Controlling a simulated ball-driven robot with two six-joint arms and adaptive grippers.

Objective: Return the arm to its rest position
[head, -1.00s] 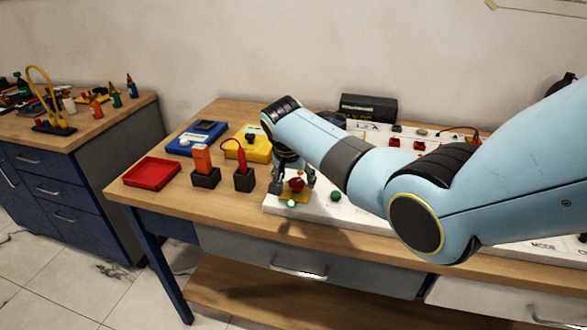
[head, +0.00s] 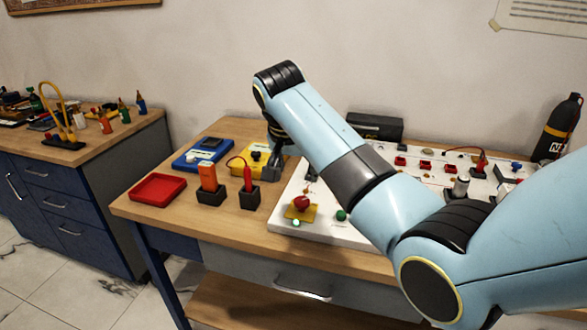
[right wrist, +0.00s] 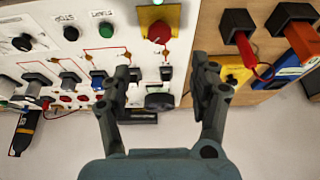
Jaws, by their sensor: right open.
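My right arm reaches in from the right across the head view. Its gripper (head: 278,168) is raised in front of the yellow meter (head: 240,163), partly hidden behind my wrist. In the right wrist view the two fingers (right wrist: 163,78) are spread apart with nothing between them. The red knob (head: 302,202) on its yellow plate stands clear of the gripper at the front left of the white panel (head: 330,232). It also shows at the top of the right wrist view (right wrist: 159,32). My left gripper is not in view.
A red tray (head: 158,188), a blue meter (head: 203,156), and black holders with an orange item (head: 208,177) and a red probe (head: 247,178) stand left of the panel. A black box (head: 375,127) and a dark bottle (head: 556,127) are behind. The air above the bench's left is free.

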